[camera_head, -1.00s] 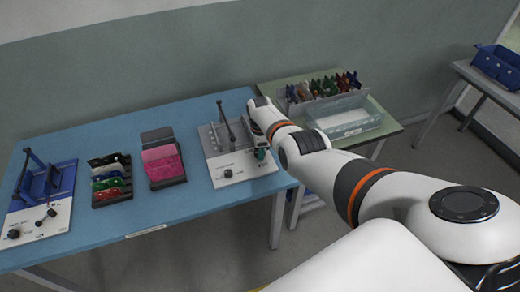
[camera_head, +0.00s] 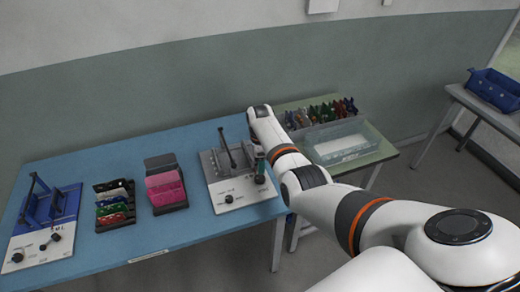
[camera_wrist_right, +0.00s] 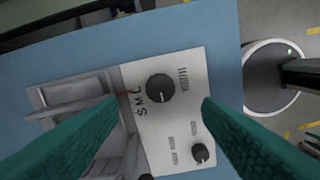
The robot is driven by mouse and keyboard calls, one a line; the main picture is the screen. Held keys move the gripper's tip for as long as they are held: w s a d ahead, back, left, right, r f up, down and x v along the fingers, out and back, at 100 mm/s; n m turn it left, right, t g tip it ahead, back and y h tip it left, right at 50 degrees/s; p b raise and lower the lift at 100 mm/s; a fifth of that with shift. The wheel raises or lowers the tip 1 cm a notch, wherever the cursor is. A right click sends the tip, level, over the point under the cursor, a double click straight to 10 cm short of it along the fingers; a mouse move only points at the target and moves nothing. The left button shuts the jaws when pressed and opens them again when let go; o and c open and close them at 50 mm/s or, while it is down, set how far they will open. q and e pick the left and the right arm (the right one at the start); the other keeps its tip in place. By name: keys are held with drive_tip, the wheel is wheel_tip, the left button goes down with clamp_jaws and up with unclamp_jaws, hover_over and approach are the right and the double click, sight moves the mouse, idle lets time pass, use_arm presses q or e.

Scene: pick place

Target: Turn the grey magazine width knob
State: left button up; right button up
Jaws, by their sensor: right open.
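The grey magazine fixture (camera_head: 215,160) stands on a white panel (camera_head: 245,195) at the right end of the blue table. In the right wrist view, a large black round knob (camera_wrist_right: 160,88) with a white pointer mark sits beside the letters S, M, L. A smaller black knob (camera_wrist_right: 201,153) sits lower on the panel; in the head view a black knob (camera_head: 229,198) shows near the front. My right gripper (camera_head: 260,178) is open over the panel's right side. In the wrist view its green fingers are apart, with the large knob showing between and just beyond their tips. The left gripper is out of view.
A blue fixture (camera_head: 50,208) stands at the table's left end. A rack of coloured parts (camera_head: 114,206) and a rack with pink parts (camera_head: 165,188) stand between. A clear bin (camera_head: 340,142) and a rack of coloured parts (camera_head: 320,113) are on the side table.

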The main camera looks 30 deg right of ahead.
drive_tip(key=shift+r, duration=1.9)
drive_tip(key=shift+f, duration=0.1)
